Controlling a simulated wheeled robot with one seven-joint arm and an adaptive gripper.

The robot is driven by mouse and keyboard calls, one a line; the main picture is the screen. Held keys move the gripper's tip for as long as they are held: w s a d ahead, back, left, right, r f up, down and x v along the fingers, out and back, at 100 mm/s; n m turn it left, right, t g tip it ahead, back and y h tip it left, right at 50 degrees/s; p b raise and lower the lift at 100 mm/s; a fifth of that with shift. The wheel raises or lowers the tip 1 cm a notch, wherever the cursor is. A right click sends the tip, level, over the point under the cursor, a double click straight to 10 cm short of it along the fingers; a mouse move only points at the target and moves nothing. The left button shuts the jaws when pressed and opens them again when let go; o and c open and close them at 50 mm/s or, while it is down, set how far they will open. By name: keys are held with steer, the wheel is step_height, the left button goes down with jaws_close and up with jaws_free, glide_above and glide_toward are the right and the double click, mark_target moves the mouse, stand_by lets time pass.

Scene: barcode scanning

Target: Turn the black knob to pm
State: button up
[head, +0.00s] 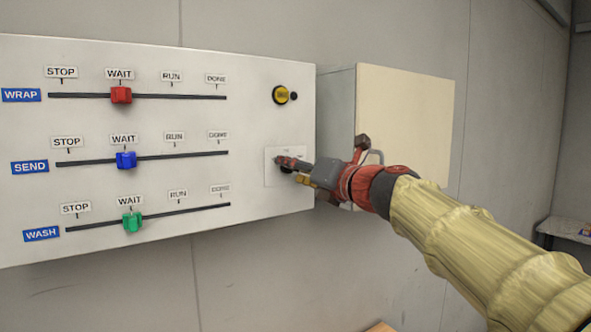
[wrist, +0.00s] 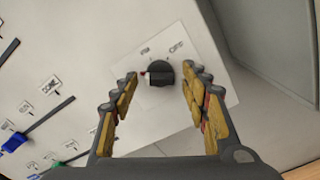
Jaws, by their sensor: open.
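The black knob (wrist: 160,74) is on a white plate (wrist: 205,62) at the right part of the panel. In the wrist view it has a light pointer line with a reddish end on its left side. A label reading "OFF" is at the plate's upper right, and a smaller, blurred label is to its left. My gripper (wrist: 161,78) is open, with one finger on each side of the knob and gaps showing between fingers and knob. In the head view my gripper (head: 284,164) is at the plate and largely hides the knob.
The panel (head: 250,130) also carries red (head: 121,95), blue (head: 126,160) and green (head: 132,222) sliders, each at WAIT. A yellow-and-black round control (head: 281,95) is above the plate. A box with a cream front (head: 405,120) stands right of the panel, behind my arm.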

steer(key=shift+c, duration=1.1)
steer(key=c, duration=0.9)
steer(key=shift+r+m+p, duration=0.1)
steer(key=shift+m+p, duration=0.3)
steer(key=shift+p, duration=0.15)
steer(key=m+p, duration=0.4)
steer(key=p, duration=0.1)
steer(key=shift+r+m, duration=0.1)
steer(key=shift+m, duration=0.2)
steer(key=m+p, duration=0.4)
steer(key=shift+m+p, duration=0.4)
steer(key=shift+c, duration=0.2)
steer(key=shift+f+m+p, duration=0.2)
steer(key=shift+m+p, duration=0.45)
steer(key=shift+m, duration=0.15)
steer(key=shift+f, duration=0.1)
steer(key=o, duration=1.2)
steer(key=shift+c, duration=0.2)
